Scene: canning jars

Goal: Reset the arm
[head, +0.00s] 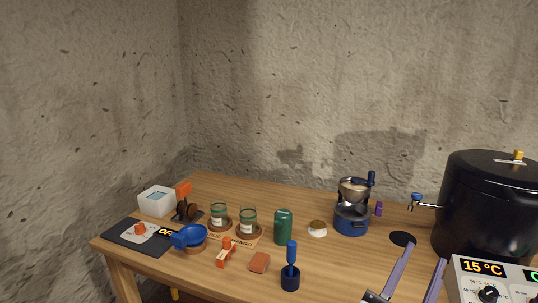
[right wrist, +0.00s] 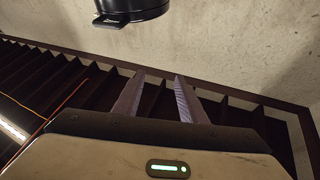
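My right gripper (head: 425,252) is at the lower right in the head view, in front of the black pot (head: 490,205). Its two fingers point up and stand apart with nothing between them. The right wrist view also shows this gripper (right wrist: 159,78) open and empty, with dark slats behind the fingers. A black round thing (right wrist: 130,12) shows at the top of that view, clear of the fingertips. My left gripper is not in view.
The wooden table (head: 340,265) holds two glass jars (head: 219,212) (head: 248,220), a green canister (head: 284,227), a blue pot (head: 351,219), a blue funnel (head: 188,236) and a control box (head: 488,280) showing 15 °C. A wall stands behind.

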